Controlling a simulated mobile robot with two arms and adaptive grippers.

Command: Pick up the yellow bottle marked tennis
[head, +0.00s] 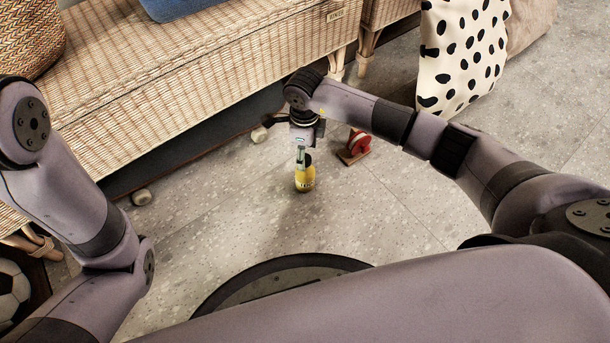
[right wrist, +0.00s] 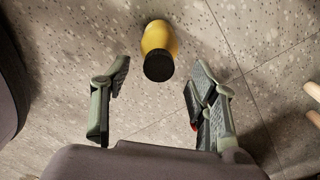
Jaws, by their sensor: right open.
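The yellow bottle (head: 305,181) stands upright on the grey floor in the head view, with a dark cap and some dark marking that is too small to read. In the right wrist view the bottle (right wrist: 159,45) shows its black cap toward the camera, ahead of the fingertips and roughly between them. My right gripper (head: 303,155) points down just above the bottle in the head view. Its fingers (right wrist: 160,85) are spread wide and empty in the right wrist view. My left arm shows at the left of the head view, but its gripper is out of view.
A red object (head: 358,143) sits on the floor just right of the bottle. A wicker bench (head: 200,75) runs behind, with a dark gap under it. A spotted bag (head: 462,50) stands at the back right. A ball (head: 12,287) is at lower left.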

